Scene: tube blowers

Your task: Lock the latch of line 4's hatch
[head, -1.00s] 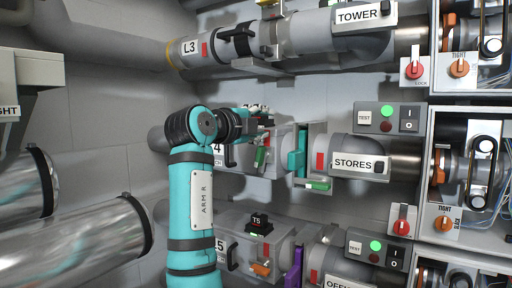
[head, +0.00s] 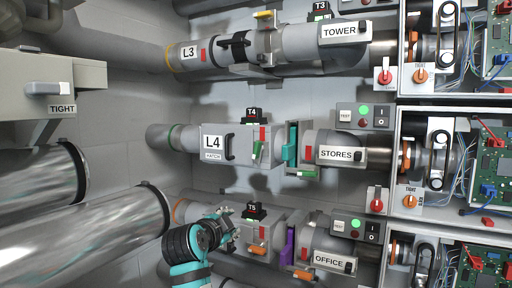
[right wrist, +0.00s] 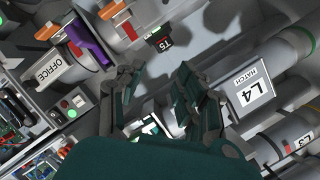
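Line 4's hatch (head: 213,143) is a grey box cover with a black handle, marked L4, on the middle pipe. It looks shut against the pipe. The L4 cover (right wrist: 248,92) also shows in the right wrist view, right of the fingers. My right gripper (head: 230,232) is below the L4 hatch, by line 5. In the right wrist view its fingers (right wrist: 160,85) are apart, with nothing seen held. My left gripper is out of view.
Line 3 (head: 189,53) runs above and line 5 below. Open electrical boxes (head: 450,160) line the right side. Large shiny pipes (head: 90,240) fill the lower left.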

